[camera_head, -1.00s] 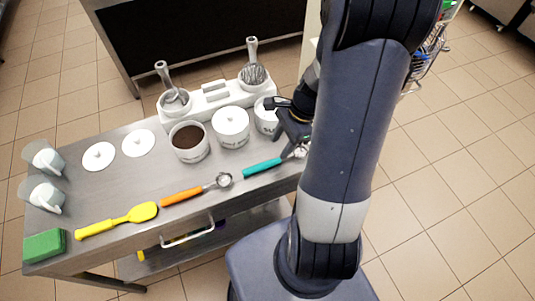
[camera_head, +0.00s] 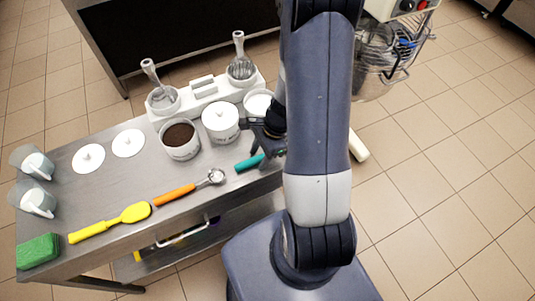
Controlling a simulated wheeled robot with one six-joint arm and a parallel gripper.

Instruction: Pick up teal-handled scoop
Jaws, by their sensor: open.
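The teal-handled scoop lies near the front right edge of the metal cart top. Its teal handle (camera_head: 249,163) shows in the head view, while its bowl end is hidden behind my gripper and arm. My gripper (camera_head: 266,151) is open, low over the right part of the handle. I cannot tell whether the fingers are around the handle or above it.
An orange-handled scoop (camera_head: 190,187) and a yellow spatula (camera_head: 112,221) lie to the left along the front edge. A green sponge (camera_head: 38,251) is at far left.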

